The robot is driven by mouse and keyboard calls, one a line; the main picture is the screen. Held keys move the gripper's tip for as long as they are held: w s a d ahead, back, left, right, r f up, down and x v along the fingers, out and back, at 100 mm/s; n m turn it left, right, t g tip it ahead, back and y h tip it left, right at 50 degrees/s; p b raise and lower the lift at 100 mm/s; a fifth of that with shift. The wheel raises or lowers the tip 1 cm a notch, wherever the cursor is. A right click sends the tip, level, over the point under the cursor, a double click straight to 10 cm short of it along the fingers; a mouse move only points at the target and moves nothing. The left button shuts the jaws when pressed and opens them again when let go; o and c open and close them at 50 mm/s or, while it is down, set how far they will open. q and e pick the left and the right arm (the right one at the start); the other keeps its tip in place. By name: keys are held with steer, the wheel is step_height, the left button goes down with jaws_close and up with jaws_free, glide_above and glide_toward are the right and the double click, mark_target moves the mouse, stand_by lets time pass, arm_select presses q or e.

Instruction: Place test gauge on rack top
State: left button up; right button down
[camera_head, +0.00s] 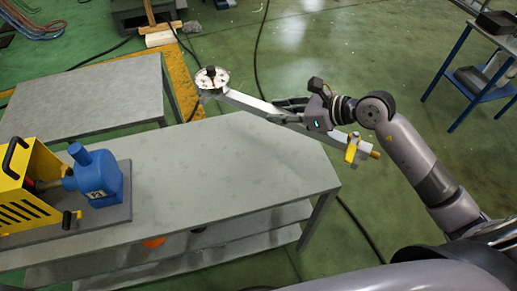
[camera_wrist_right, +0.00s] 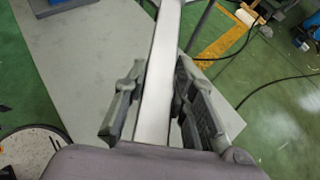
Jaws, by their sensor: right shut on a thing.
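The test gauge appears as a long pale metal bar (camera_head: 255,105) with a round white dial-like head (camera_head: 212,78) at its left end. A brass-yellow fitting (camera_head: 352,148) is near its right end. My right gripper (camera_head: 290,108) is shut around the bar and holds it tilted, above the far right part of the rack in the picture. In the right wrist view the bar (camera_wrist_right: 160,75) runs between the two fingers. The rack top (camera_head: 225,165) is a grey surface with shelves below. My left gripper is not in view.
A blue pump (camera_head: 97,178) and a yellow machine (camera_head: 25,185) stand on a dark plate at the rack's left. The middle and right of the rack top are bare. Another grey table (camera_head: 85,95) stands behind, and a blue-framed table (camera_head: 485,75) at the far right.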

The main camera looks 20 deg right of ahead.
steer(key=shift+f, duration=8.4)
steer(key=c, duration=1.8)
jaws_free()
steer(key=shift+f, duration=0.2)
steer(key=o, duration=0.5)
steer(key=shift+r, duration=0.1)
